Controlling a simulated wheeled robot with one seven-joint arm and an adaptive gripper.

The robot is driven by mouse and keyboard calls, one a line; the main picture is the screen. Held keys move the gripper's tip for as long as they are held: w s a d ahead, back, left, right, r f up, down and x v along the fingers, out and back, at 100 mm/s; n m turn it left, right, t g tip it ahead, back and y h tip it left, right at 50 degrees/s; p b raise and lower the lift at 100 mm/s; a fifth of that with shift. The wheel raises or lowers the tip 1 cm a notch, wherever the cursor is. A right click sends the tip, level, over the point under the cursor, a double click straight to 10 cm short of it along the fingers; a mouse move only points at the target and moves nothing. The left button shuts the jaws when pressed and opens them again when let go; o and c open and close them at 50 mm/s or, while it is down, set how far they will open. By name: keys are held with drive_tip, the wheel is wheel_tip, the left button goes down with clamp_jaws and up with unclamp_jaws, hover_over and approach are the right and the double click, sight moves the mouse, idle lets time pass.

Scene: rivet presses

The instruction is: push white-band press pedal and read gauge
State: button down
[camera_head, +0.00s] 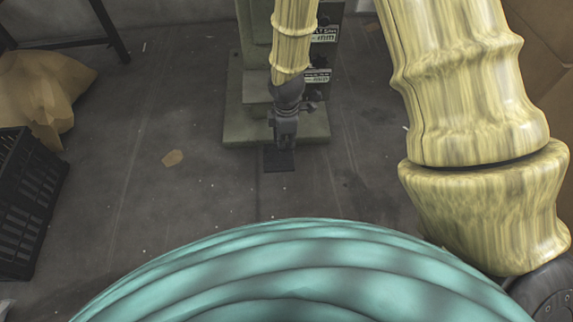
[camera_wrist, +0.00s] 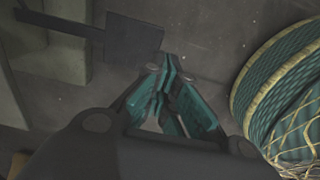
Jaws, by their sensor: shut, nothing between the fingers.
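A green press (camera_head: 240,122) stands at the top centre of the head view; no white band shows on the part in view. Its pedal, a dark flat plate (camera_head: 279,160), lies low in front of the base. In the wrist view the pedal plate (camera_wrist: 133,40) sits at the upper left on a dark bar. My gripper (camera_head: 285,142) points down over the near edge of the base, close to the pedal. In the wrist view its teal fingers (camera_wrist: 172,72) are shut and empty beside the plate's lower right corner; I cannot tell if they touch. No gauge face is readable.
Small white labels (camera_head: 321,36) and dark knobs are on a panel at the press's right side, partly behind my arm. A black crate (camera_head: 28,195) and a crumpled brown bag (camera_head: 45,90) are at the left.

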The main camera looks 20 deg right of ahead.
sight(287, 170)
wheel_tip(287, 170, down, 14)
drive_tip(key=b, duration=0.8)
